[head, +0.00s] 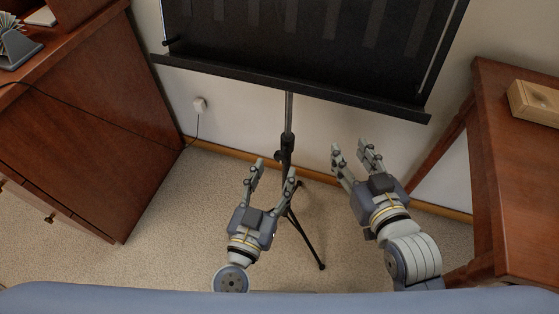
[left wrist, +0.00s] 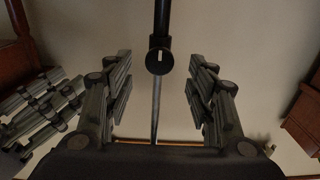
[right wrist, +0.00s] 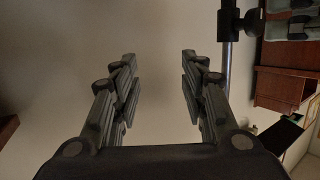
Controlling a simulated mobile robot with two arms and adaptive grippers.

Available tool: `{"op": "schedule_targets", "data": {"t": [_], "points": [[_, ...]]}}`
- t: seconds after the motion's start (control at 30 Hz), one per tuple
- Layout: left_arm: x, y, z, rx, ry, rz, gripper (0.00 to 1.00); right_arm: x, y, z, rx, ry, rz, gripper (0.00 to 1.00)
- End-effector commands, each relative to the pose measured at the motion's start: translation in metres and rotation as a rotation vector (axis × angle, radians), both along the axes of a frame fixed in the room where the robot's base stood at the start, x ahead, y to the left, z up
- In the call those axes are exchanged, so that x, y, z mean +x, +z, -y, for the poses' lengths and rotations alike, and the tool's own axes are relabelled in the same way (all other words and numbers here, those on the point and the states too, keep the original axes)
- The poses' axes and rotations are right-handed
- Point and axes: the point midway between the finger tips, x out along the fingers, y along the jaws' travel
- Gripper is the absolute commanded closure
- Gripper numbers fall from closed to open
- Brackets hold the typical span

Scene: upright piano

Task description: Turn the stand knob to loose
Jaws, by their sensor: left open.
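The music stand's black knob (head: 279,156) sits on the side of its dark lower post (head: 287,146), below the thin metal upper pole. In the left wrist view the round knob (left wrist: 159,62) faces me, with a short pale upright mark on it. My left gripper (head: 276,168) is open, its fingers spread on either side of the knob's line and apart from it. The left wrist view shows these fingers empty (left wrist: 158,85). My right gripper (head: 350,147) is open and empty, right of the post. The knob (right wrist: 253,21) also shows at the right wrist view's upper right.
The stand's black desk (head: 300,40) and lower ledge (head: 290,88) spread above the grippers. Its tripod leg (head: 307,243) reaches the carpet. A wooden cabinet (head: 90,130) is at left, and wooden furniture (head: 510,170) with a box (head: 535,102) at right.

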Motion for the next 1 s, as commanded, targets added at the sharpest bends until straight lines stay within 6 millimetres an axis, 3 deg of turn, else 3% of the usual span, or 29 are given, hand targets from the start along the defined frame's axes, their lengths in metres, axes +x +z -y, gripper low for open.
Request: {"op": "schedule_targets", "data": {"t": [0.1,0.3,0.67,0.7,0.9,1.0], "points": [[0.018,0.001,0.006,-0.003,0.001,0.0,0.49,-0.001,-0.003,0.001,-0.004,-0.001,-0.018,0.6],[0.037,0.0,0.012,0.0,0.0,0.0,0.49,-0.004,-0.009,0.002,-0.011,-0.003,-0.048,0.6],[0.042,-0.001,0.014,0.0,-0.002,-0.002,0.49,-0.004,-0.011,0.003,-0.014,-0.004,-0.056,0.6],[0.042,-0.001,0.014,0.0,-0.001,-0.002,0.51,-0.004,-0.011,0.003,-0.014,-0.004,-0.056,0.6],[0.042,-0.001,0.014,0.001,-0.001,-0.002,0.94,-0.004,-0.011,0.003,-0.014,-0.004,-0.056,0.6],[0.042,-0.001,0.014,0.001,-0.001,-0.002,0.94,-0.004,-0.011,0.003,-0.014,-0.004,-0.056,0.6]]}}
